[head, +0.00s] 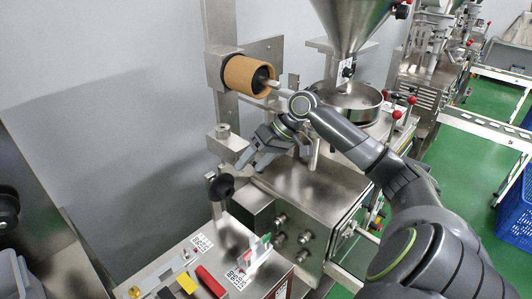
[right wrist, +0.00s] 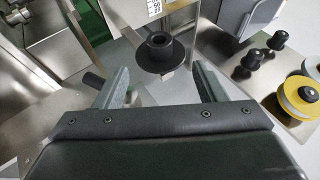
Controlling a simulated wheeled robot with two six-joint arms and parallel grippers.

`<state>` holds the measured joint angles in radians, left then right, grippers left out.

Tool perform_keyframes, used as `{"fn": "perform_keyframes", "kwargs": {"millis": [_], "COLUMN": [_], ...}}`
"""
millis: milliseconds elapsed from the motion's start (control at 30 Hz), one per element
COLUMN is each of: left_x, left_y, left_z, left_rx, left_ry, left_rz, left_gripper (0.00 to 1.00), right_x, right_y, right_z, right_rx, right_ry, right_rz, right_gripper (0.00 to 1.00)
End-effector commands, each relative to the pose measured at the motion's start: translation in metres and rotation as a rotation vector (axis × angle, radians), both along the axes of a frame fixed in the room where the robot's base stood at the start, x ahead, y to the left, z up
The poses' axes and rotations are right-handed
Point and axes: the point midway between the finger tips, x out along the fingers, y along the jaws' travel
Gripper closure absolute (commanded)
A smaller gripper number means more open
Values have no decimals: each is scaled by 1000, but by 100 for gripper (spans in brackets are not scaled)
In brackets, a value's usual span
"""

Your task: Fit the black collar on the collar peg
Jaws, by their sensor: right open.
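In the right wrist view, a black collar (right wrist: 160,52) with a round flange and a central hole stands ahead of my right gripper (right wrist: 160,70). It lies between the lines of the two fingers, near their tips, and nothing is gripped. In the head view, a dark round piece (head: 221,187) that looks like the same collar stands left of and below my right gripper (head: 250,163). The gripper is open and apart from it. I cannot tell what holds the collar from below. I cannot make out the collar peg for certain. My left gripper is not in view.
A brown roll (head: 247,75) sits on a spindle above the gripper. A steel machine box (head: 305,205) and a hopper (head: 350,20) stand to the right. A control panel with red and yellow parts is in front. Black knobs (right wrist: 278,40) and a yellow reel (right wrist: 303,97) show at right.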

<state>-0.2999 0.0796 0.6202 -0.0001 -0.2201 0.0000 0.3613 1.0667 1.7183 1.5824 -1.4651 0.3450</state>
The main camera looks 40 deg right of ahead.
Motion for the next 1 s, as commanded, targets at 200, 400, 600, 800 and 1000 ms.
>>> {"fn": "perform_keyframes", "kwargs": {"millis": [200,400,600,800,1000], "left_x": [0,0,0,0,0], "left_y": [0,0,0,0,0], "left_z": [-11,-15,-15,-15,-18], "left_rx": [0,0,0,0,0], "left_ry": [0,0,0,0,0], "left_rz": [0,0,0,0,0], "left_gripper": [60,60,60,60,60], "right_x": [-11,-16,-17,-17,-12], "right_y": [-17,-24,-26,-26,-18], "right_z": [22,35,39,39,24], "right_rx": [-3,-1,1,1,20], "right_ry": [1,0,0,0,-7], "right_rz": [-2,0,0,0,-18], "right_gripper": [36,36,36,37,63]}}
